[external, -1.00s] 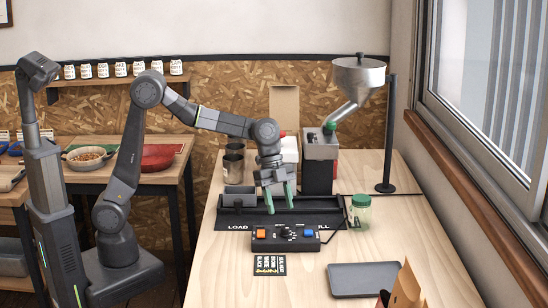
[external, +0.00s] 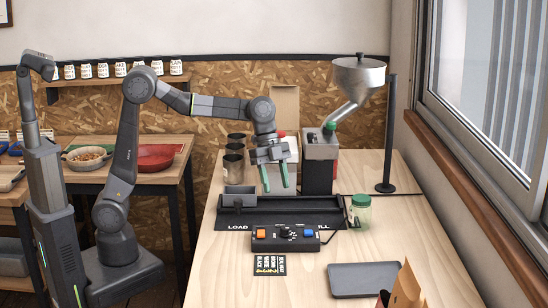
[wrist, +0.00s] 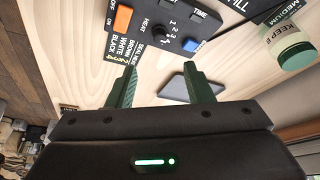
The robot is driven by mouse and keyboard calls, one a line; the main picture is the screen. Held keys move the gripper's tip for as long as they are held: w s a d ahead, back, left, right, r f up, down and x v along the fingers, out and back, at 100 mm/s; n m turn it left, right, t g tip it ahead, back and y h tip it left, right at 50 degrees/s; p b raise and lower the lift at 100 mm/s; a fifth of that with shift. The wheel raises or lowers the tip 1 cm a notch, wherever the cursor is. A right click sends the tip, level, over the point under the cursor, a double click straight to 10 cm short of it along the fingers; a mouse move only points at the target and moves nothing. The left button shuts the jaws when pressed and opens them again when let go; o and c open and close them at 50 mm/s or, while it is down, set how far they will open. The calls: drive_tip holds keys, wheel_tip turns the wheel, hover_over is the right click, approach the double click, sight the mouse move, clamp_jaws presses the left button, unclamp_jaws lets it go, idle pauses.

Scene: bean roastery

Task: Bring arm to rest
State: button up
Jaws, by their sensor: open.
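My gripper (external: 275,178) is raised above the black tray (external: 290,204) marked LOAD at the back of the wooden table. Its two green fingers point down, spread apart, with nothing between them. In the wrist view my gripper (wrist: 158,85) is also open and empty over the table. My arm is bent at the elbow and reaches right from my base, which stands left of the table.
The control box (external: 285,238), a green-lidded jar (external: 360,212), a grey tray (external: 364,279) and a paper bag (external: 405,288) are on the table. The hopper machine (external: 358,77) and dark cups (external: 233,165) stand behind. The front left tabletop is clear.

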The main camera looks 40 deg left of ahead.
sight(285, 228)
drive_tip(key=x, duration=1.3)
drive_tip(key=shift+r+b, duration=0.1)
drive_tip(key=shift+b, duration=0.2)
drive_tip(key=shift+r, duration=0.1)
